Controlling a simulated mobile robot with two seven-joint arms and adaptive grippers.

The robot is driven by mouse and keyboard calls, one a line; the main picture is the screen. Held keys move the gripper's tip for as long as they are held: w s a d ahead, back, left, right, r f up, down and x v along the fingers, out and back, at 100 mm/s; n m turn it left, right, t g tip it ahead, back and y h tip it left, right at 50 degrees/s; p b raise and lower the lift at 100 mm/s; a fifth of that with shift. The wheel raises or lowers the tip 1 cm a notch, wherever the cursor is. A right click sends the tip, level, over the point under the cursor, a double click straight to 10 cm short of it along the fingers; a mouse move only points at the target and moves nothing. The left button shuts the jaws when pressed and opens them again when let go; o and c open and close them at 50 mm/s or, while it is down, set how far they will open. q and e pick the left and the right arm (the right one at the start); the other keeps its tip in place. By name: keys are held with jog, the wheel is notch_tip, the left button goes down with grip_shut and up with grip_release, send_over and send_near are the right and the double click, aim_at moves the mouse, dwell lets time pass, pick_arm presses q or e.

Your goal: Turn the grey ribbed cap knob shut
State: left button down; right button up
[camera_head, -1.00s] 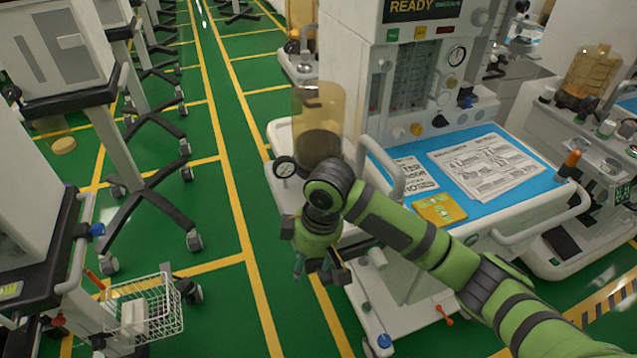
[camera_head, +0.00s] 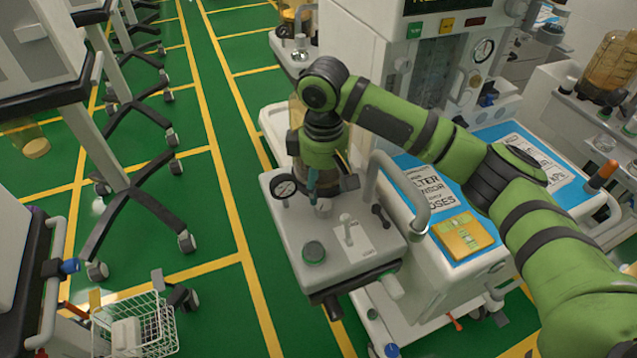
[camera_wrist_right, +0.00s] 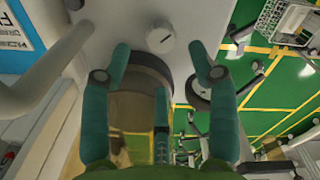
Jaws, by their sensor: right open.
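A small pale grey cap knob (camera_head: 323,206) stands on the grey side shelf (camera_head: 290,228) of the cart. In the right wrist view the knob (camera_wrist_right: 160,39) is round with a dark line on its top; ribs are too small to make out. My right gripper (camera_head: 312,188) points down, close above the knob and partly hiding it. In the right wrist view my right gripper (camera_wrist_right: 160,60) is open, and the knob shows between and beyond its fingertips. I cannot tell contact; nothing is held. My left gripper is not in view.
A pressure gauge (camera_head: 284,188) and an amber canister (camera_head: 304,172) stand close to the gripper. A dark green-topped knob (camera_head: 314,252) and a small lever (camera_head: 347,228) are on the same shelf. A curved handle (camera_head: 400,190) rises to the right.

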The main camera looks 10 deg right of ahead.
aim_at(324, 205)
notch_tip(324, 205, down, 6)
jog(key=shift+s+f+p, duration=0.1)
jog(key=shift+p, duration=0.25)
jog(key=shift+f, duration=0.4)
jog(key=shift+c, duration=1.2)
jog(key=c, duration=0.9)
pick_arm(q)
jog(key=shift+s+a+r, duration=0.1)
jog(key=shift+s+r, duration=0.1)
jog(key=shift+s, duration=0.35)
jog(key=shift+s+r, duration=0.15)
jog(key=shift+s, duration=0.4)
pick_arm(e)
jog(key=shift+d, duration=0.1)
